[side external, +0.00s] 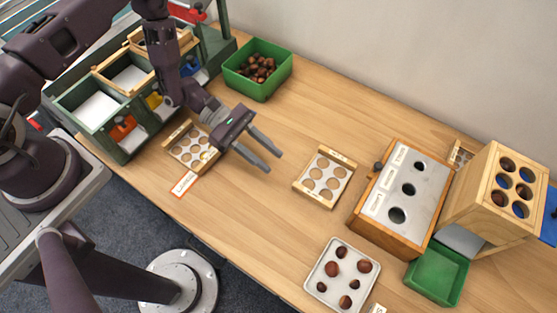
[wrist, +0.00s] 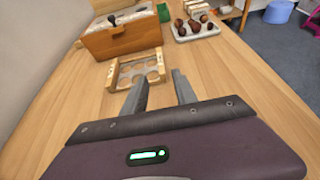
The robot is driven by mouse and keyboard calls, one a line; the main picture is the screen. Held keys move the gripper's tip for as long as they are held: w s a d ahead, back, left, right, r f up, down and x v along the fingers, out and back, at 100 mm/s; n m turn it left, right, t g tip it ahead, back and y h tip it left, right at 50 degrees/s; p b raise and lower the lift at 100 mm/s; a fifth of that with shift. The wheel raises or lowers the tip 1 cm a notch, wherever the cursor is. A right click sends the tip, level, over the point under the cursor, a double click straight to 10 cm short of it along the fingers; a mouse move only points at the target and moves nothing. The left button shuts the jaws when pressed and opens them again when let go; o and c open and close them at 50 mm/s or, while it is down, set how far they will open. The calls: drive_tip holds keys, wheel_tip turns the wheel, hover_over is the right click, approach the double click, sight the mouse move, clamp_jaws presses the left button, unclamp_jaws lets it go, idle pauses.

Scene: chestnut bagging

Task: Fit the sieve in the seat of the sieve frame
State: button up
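One sieve, a wooden-framed plate with large round holes (side external: 310,184), lies flat on the table; it also shows in the wrist view (wrist: 115,76). A second plate with smaller holes (side external: 190,145) lies at the left, beside a label card. Open wooden frames (side external: 105,78) sit on the green compartment unit at the left; I cannot tell for certain whether one is the sieve frame. My gripper (side external: 273,161) is open and empty, above the table between the two plates. In the wrist view, its fingers (wrist: 160,80) are apart, with the large-hole sieve beyond them.
A green bin of chestnuts (side external: 245,82) stands at the back. At the right are a wooden box with a holed metal top (side external: 385,190), a wooden stand with a six-hole face (side external: 488,190), a green tray (side external: 425,285) and a white chestnut tray (side external: 322,270). Bare table lies around the large-hole sieve.

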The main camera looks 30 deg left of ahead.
drive_tip(key=s+a+r+m+g+y, duration=0.15)
drive_tip(key=r+m, duration=0.45)
drive_tip(key=r, duration=0.6)
drive_tip(key=s+a+r+m+g+y, duration=0.1)
drive_tip(key=s+r+m+y, duration=0.15)
drive_tip(key=r+m, duration=0.7)
drive_tip(key=s+a+r+m+t+y, duration=0.2)
drive_tip(key=s+a+r+t+y, duration=0.5)
drive_tip(key=s+a+r, duration=0.5)
wheel_tip(320, 180, up, 2)
drive_tip(key=shift+s+a+r+t+y, duration=0.1)
drive_tip(key=shift+s+a+t+y, duration=0.25)
drive_tip(key=shift+a+y, duration=0.6)
drive_tip(key=shift+o, duration=0.5)
drive_tip(key=shift+s+a+m+y, duration=0.15)
drive_tip(key=shift+s+m+y, duration=0.05)
drive_tip(key=shift+m+y, duration=0.05)
